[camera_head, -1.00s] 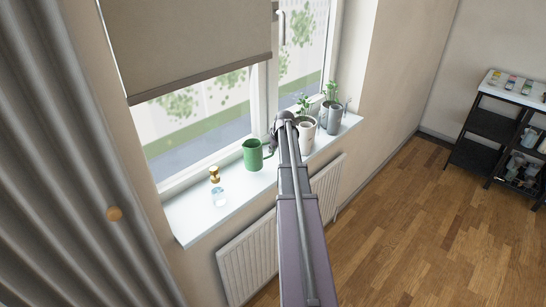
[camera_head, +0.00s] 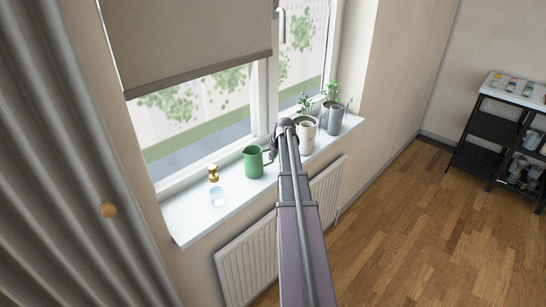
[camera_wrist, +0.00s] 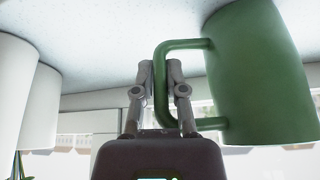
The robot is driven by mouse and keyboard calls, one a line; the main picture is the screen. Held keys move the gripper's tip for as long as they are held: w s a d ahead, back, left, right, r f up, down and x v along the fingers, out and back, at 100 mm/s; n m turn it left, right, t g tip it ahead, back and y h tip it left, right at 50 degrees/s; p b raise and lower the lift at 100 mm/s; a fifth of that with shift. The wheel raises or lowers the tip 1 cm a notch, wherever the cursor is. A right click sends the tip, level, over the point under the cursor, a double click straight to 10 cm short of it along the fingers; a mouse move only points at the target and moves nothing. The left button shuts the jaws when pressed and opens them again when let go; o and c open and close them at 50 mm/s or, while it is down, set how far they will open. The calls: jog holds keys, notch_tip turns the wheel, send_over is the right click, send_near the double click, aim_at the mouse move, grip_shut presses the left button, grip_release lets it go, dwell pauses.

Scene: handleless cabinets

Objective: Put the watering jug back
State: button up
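The green watering jug (camera_head: 253,163) is upright at the white window sill (camera_head: 190,218), left of my arm's end in the head view. In the wrist view, which is upside down, the jug (camera_wrist: 258,75) fills the right side with its base close to the sill; I cannot tell whether it touches. My gripper (camera_wrist: 160,68) has its fingers on either side of the jug's handle and looks shut on it. In the head view the fingers are hidden behind my arm.
Left of the jug on the sill is a clear spray bottle with a gold top (camera_head: 216,190). To the right are a white plant pot (camera_head: 307,134) and a grey one (camera_head: 333,120). A radiator (camera_head: 247,258) is below, and a black shelf cart (camera_head: 493,135) stands far right.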

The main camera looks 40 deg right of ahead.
jog(key=o, duration=0.4)
jog(key=shift+c, duration=0.2)
jog(key=shift+r, duration=0.25)
jog(key=p+v, duration=1.1)
jog(key=shift+s+r, duration=0.2)
jog(key=shift+r, duration=0.15)
dwell(0.6)
